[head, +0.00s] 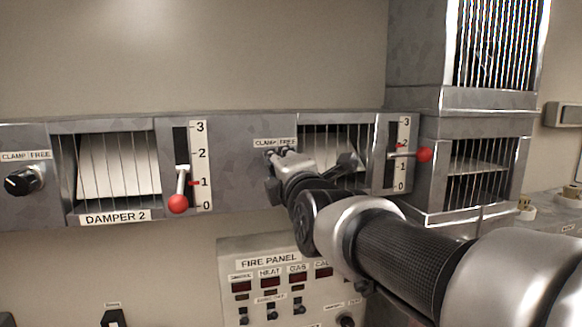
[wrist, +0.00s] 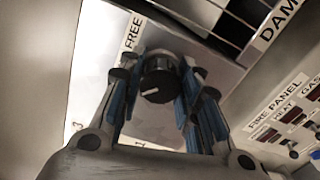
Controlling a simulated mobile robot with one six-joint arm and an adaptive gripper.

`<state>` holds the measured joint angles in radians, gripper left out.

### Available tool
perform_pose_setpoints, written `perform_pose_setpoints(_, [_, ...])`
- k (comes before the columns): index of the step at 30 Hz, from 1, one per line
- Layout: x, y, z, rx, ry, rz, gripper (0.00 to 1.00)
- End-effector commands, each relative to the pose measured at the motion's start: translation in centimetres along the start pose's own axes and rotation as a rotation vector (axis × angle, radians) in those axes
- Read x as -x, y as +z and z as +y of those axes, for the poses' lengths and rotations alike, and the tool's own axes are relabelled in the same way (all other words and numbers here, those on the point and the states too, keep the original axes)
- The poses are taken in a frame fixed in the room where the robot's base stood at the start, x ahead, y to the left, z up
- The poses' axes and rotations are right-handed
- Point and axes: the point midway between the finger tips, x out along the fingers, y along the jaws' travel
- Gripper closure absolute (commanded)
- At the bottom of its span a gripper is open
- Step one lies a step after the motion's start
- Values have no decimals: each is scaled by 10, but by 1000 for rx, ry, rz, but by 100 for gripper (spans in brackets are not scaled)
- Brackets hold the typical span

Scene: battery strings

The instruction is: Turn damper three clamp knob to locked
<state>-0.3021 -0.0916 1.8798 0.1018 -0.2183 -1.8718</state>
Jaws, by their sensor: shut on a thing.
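The damper three clamp knob (wrist: 158,72) is black and round with a white pointer line, seen in the wrist view between my fingers. The pointer line lies toward its lower left edge. My gripper (wrist: 159,84) has one blue-padded finger on each side of the knob and is shut on it. In the head view my gripper (head: 283,163) is at the panel right under the "CLAMP FREE" label (head: 275,143) and hides the knob. The word "FREE" (wrist: 133,32) also shows in the wrist view.
A red-ball lever (head: 424,154) sticks out right of the damper grille. Damper 2 at left has its own clamp knob (head: 24,181) and a lowered red-ball lever (head: 178,203). The fire panel (head: 250,250), with switches, is below my arm.

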Motion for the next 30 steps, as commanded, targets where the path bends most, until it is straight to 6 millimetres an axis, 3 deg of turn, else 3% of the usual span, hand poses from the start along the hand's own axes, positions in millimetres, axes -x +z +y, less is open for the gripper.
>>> perform_pose_setpoints(13, [0, 0, -1, 11, -2, 0, 92])
perform_pose_setpoints(14, [0, 0, -1, 11, -2, 0, 67])
perform_pose_setpoints(15, [0, 0, -1, 10, -2, 0, 64])
perform_pose_setpoints(23, [0, 0, 0, 10, 0, 0, 47])
perform_pose_setpoints(30, [0, 0, 0, 10, 0, 0, 47])
